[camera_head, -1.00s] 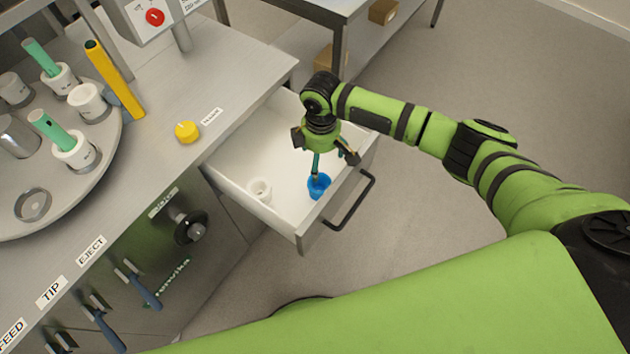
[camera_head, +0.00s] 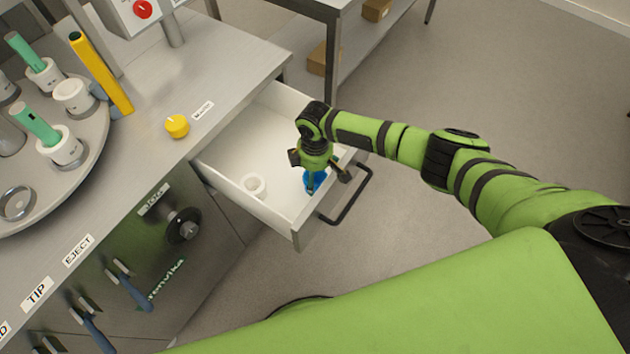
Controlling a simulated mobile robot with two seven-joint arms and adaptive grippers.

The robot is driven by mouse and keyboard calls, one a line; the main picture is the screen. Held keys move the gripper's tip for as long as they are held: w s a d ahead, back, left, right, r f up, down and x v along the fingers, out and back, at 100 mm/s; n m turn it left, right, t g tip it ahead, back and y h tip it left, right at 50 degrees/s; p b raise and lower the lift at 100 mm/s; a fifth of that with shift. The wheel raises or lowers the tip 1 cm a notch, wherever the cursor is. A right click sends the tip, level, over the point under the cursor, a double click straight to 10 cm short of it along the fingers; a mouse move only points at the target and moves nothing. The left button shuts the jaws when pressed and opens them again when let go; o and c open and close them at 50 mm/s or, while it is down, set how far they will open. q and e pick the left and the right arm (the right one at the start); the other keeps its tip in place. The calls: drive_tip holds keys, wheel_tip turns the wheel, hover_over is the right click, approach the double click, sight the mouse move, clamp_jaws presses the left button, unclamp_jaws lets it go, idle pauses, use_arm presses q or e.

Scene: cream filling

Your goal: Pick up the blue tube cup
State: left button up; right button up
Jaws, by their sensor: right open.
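The blue tube cup (camera_head: 314,182) sits in the open white drawer (camera_head: 284,206), near its front right. My right gripper (camera_head: 318,184) points down over the cup with its fingers spread, and it hides part of the cup. Whether the fingers touch the cup I cannot tell. My left gripper is not in view.
A white cup (camera_head: 253,185) stands in the drawer to the left of the blue one. The drawer handle (camera_head: 346,207) sticks out at the front. On the counter are a yellow knob (camera_head: 177,126) and a turntable (camera_head: 84,158) with white holders and green tubes.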

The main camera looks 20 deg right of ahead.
drive_tip(key=c, duration=1.6)
drive_tip(key=shift+r, duration=0.1)
